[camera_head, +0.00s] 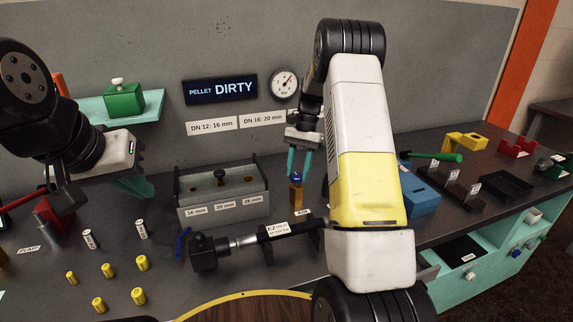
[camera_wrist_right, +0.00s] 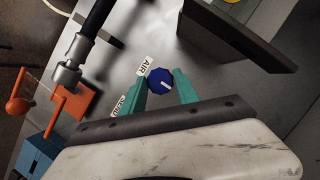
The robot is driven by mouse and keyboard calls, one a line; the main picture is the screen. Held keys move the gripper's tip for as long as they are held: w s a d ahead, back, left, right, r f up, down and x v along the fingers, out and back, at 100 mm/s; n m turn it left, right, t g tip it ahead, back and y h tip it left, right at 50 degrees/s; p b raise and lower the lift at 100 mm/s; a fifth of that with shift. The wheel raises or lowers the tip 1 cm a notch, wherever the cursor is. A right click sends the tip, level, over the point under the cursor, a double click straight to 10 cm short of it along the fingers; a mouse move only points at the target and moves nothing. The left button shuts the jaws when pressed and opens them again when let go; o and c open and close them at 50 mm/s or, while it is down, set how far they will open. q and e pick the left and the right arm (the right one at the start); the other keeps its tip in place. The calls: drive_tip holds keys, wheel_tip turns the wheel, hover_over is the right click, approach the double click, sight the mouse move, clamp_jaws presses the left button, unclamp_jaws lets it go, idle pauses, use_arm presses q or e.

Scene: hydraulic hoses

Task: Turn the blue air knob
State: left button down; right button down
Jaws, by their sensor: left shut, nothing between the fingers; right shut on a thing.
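The blue air knob (camera_head: 297,177) sits on top of a brass post (camera_head: 296,195) in the middle of the bench. In the right wrist view the knob (camera_wrist_right: 160,81) shows from above with a white mark on its face, beside a label reading AIR (camera_wrist_right: 145,67). My right gripper (camera_head: 300,173) reaches down from above, its teal fingers on either side of the knob and shut on it. My left gripper (camera_head: 135,187) is shut and empty above the bench at the left, in front of the teal shelf.
A grey box with labelled holes (camera_head: 222,196) stands left of the knob. A black and silver hose fixture (camera_head: 245,242) lies in front. Several yellow fittings (camera_head: 108,270) stand at the front left. A dial gauge (camera_head: 284,83) and a display reading PELLET DIRTY (camera_head: 220,90) are on the wall.

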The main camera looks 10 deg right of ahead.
drive_tip(key=c, duration=0.9)
unclamp_jaws()
drive_tip(key=v, duration=0.7)
drive_tip(key=shift+r, duration=0.35)
drive_tip(key=shift+w, duration=0.15)
